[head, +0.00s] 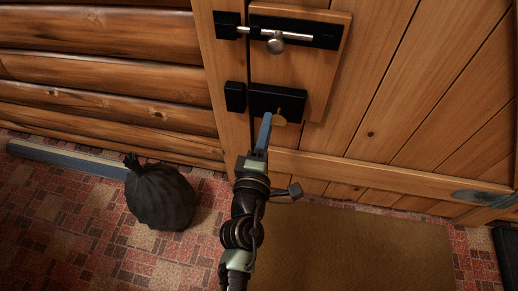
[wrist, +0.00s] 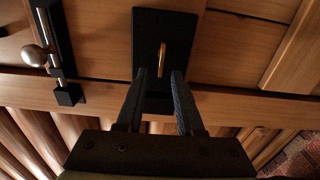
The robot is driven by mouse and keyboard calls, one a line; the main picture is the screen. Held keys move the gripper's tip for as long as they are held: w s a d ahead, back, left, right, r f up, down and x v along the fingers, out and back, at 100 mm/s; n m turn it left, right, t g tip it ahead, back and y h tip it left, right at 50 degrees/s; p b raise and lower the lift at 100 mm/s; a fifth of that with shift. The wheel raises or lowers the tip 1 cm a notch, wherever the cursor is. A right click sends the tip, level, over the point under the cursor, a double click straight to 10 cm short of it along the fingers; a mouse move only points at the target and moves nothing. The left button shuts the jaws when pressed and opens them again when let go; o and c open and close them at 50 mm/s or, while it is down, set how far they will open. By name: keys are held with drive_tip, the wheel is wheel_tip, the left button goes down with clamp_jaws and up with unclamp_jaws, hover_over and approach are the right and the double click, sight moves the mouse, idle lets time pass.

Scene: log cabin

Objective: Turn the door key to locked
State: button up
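The brass door key (head: 279,118) sits in the black lock box (head: 291,101) on the wooden door. In the wrist view the key (wrist: 162,58) is seen nearly edge-on as a thin upright shape against the black lock box (wrist: 178,25). My gripper (head: 267,117) reaches up to the lock from below. Its two blue-grey fingers (wrist: 159,74) stand apart, with the key between and just beyond the tips. A gap shows on both sides of the key, so it is not clamped. I cannot tell how deep the tips overlap it.
A sliding bolt with a metal knob (head: 275,43) is on the door above the lock. A black keeper block (head: 235,97) is on the frame at left. A black bag (head: 160,194) stands on the patterned floor by the log wall. A brown mat (head: 370,250) lies before the door.

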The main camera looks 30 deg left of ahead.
drive_tip(key=v, duration=1)
drive_tip(key=shift+b, duration=0.35)
drive_tip(key=shift+r, duration=0.1)
